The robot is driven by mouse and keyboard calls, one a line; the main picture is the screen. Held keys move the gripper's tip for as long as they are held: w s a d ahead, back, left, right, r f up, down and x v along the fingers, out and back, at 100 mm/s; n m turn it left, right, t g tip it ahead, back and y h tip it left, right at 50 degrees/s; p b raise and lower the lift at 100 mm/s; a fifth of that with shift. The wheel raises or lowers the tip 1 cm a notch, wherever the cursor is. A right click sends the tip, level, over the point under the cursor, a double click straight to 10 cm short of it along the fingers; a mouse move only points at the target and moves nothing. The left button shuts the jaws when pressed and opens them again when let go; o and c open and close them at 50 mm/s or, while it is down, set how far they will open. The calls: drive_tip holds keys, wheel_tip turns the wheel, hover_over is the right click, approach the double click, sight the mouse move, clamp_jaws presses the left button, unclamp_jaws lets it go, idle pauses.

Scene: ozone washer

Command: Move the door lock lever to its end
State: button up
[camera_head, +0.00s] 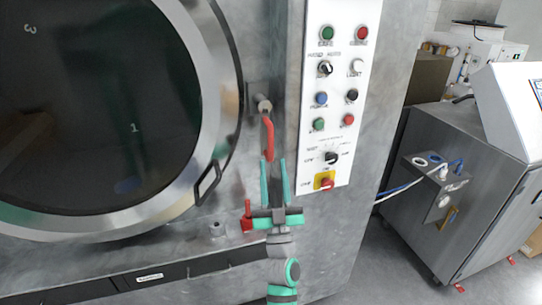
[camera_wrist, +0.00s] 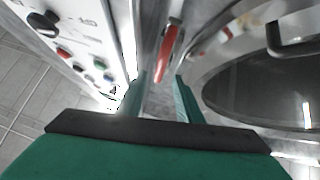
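The door lock lever (camera_head: 268,138) has a red handle hanging down from a metal pivot on the washer's front, right of the round door. The red handle (camera_wrist: 168,52) also shows in the wrist view, ahead of the fingers. My gripper (camera_head: 274,166) is open, with its two green fingers pointing up toward the handle. In the wrist view my gripper (camera_wrist: 160,76) has a finger on either side of the handle's lower end. The fingers look apart from it; I cannot tell how deep the handle reaches between them.
The round door (camera_head: 215,70) with dark glass and a black handle (camera_head: 207,184) is at left. A white control panel (camera_head: 340,90) with knobs and buttons is close at right. A red fitting (camera_head: 247,216) shows beside my wrist. A grey cabinet (camera_head: 450,190) stands farther right.

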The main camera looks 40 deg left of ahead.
drive_tip(key=v, duration=0.3)
idle(0.5)
drive_tip(key=s+d+f+m+t+h, duration=0.1)
drive_tip(key=s+d+f+m+h, duration=0.25)
drive_tip(key=d+f, duration=0.35)
drive_tip(key=s+d+f+m+t+h, duration=0.1)
drive_tip(key=s+d+f+m+h, duration=0.15)
drive_tip(key=d+f+h, duration=0.4)
drive_tip(key=s+d+f+m+t+h, duration=0.1)
drive_tip(key=s+d+f+m+h, duration=0.2)
drive_tip(key=d+f, duration=0.6)
drive_tip(key=s+d+f+g+h, duration=0.2)
drive_tip(key=s+d, duration=0.6)
drive_tip(key=s, duration=0.4)
drive_tip(key=s+d+f+m+g+h, duration=0.1)
drive_tip(key=s+d+f+g+h, duration=0.2)
drive_tip(key=s+d, duration=0.6)
drive_tip(key=s+f+h, duration=0.1)
drive_tip(key=s+h, duration=0.1)
drive_tip(key=shift+s+f, duration=0.25)
drive_tip(key=shift+s, duration=0.15)
